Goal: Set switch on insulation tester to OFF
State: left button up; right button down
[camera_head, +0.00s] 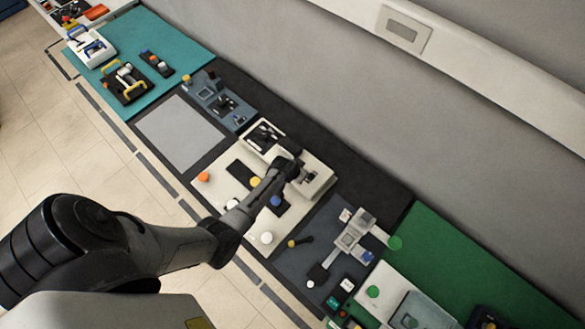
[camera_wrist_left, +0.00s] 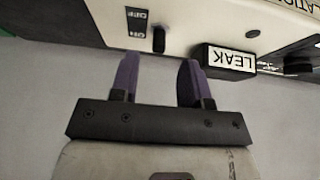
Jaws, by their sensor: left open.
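The insulation tester (camera_wrist_left: 200,22) is a pale box across the top of the left wrist view, with its lettering upside down. A small black switch (camera_wrist_left: 158,39) sticks out beside the black ON/OFF label (camera_wrist_left: 136,24); it lies nearer the ON word. My left gripper (camera_wrist_left: 157,75) is open, its two purple fingers pointing at the tester face, one on either side of the switch's line. The switch appears just beyond the fingertips; contact cannot be told. In the head view the pale tester (camera_head: 318,184) is partly covered by my left wrist, and the fingers are hidden.
A black block marked LEAK (camera_wrist_left: 230,61) juts out right beside the right finger. In the head view, a cream board (camera_head: 225,190) with coloured knobs lies under my arm. A dark mat with devices (camera_head: 320,225) is to the right, a wall (camera_head: 330,90) behind.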

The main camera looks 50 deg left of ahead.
pick_arm(q)
jog(key=v, duration=0.8)
jog(key=shift+r, duration=0.1)
dwell(0.5)
jog(key=s+d+r+m, duration=0.1)
jog(key=s+d+r, duration=0.2)
jog(key=r, duration=0.6)
jog(key=s+d+r, duration=0.3)
jog(key=d+r, duration=0.1)
jog(key=r, duration=0.6)
jog(key=s+d+f+m+g, duration=0.1)
jog(key=s+d, duration=0.1)
jog(key=s, duration=0.7)
jog(key=s+d+f+m+g, duration=0.1)
jog(key=s+d+f, duration=0.1)
jog(key=s, duration=0.7)
jog(key=shift+d+f+h, duration=0.25)
jog(key=shift+d+h, duration=0.15)
jog(key=shift+d, duration=0.1)
